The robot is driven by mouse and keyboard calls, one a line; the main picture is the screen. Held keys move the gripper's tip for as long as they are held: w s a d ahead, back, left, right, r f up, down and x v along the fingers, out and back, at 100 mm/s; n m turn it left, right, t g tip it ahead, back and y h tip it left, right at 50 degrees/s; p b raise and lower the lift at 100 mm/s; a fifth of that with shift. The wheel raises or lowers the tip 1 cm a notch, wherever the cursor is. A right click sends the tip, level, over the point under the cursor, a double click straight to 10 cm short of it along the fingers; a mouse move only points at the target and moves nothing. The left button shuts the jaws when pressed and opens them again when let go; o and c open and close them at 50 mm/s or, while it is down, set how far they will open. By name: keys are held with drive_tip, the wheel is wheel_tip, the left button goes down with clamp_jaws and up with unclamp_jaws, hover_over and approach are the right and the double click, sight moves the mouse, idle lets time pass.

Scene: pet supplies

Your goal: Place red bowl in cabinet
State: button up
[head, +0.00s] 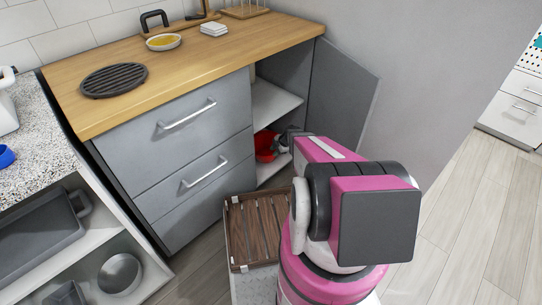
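The red bowl (265,147) is inside the open cabinet, low in the opening below the middle shelf (272,103). It looks tilted; whether it rests on the cabinet floor cannot be told. The cabinet's grey door (343,95) stands wide open to the right. My arm reaches into the opening, and my gripper (288,139) is at the bowl's right side. The fingers are small and partly hidden by my arm, so I cannot tell whether they grip the bowl or only touch it.
The wooden counter (200,67) above holds a black trivet (114,79), a dish (163,42) and white coasters (214,29). A wood-slatted bin (257,226) stands in front of the cabinet, close to my arm. Open floor (470,215) lies to the right.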

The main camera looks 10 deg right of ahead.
drive_tip(key=s+a+r+m+g+h, duration=0.1)
drive_tip(key=s+a+r+m+h, duration=0.1)
drive_tip(key=s+r+m, duration=0.8)
drive_tip(key=s+a+r+m+g+h, duration=0.2)
drive_tip(key=s+r+m, duration=0.9)
drive_tip(key=r, duration=0.8)
drive_tip(key=shift+s+a+r+h, duration=0.3)
drive_tip(key=shift+s+a+h, duration=0.1)
drive_tip(key=shift+s+h, duration=0.35)
drive_tip(key=shift+s, duration=0.1)
